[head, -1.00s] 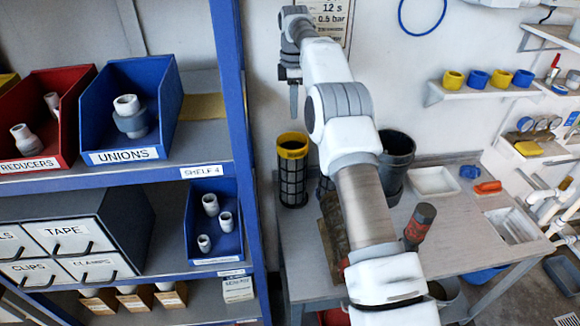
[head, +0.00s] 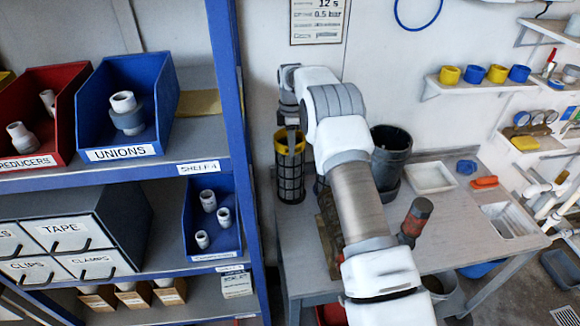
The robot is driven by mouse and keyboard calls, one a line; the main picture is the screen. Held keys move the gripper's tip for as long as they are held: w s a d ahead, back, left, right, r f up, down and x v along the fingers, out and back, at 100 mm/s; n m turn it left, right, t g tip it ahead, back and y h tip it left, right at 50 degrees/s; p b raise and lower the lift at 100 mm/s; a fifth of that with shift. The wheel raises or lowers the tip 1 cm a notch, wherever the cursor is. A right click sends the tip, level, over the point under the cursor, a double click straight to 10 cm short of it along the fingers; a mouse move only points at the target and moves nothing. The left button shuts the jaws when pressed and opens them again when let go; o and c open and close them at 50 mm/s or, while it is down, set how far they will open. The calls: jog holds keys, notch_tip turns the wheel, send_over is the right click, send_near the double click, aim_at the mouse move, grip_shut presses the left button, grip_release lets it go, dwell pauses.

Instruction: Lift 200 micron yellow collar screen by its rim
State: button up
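The yellow collar screen (head: 290,178), a dark mesh cylinder with a yellow rim, stands upright on the grey bench beside the shelf post. My gripper (head: 291,150) points down at its rim, with the finger in front of the yellow collar in the picture. I see the gripper edge-on, so I cannot tell whether it is open or shut, or whether it touches the rim. A second dark screen (head: 322,190) is mostly hidden behind my arm.
The blue shelf post (head: 236,120) rises close to the left of the screen. A brown block (head: 329,228) lies partly under my arm.

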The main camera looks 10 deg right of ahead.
aim_at(290, 168)
jog(key=shift+f, duration=1.2)
grip_shut()
jog(key=shift+w+r, duration=0.1)
dwell(0.4)
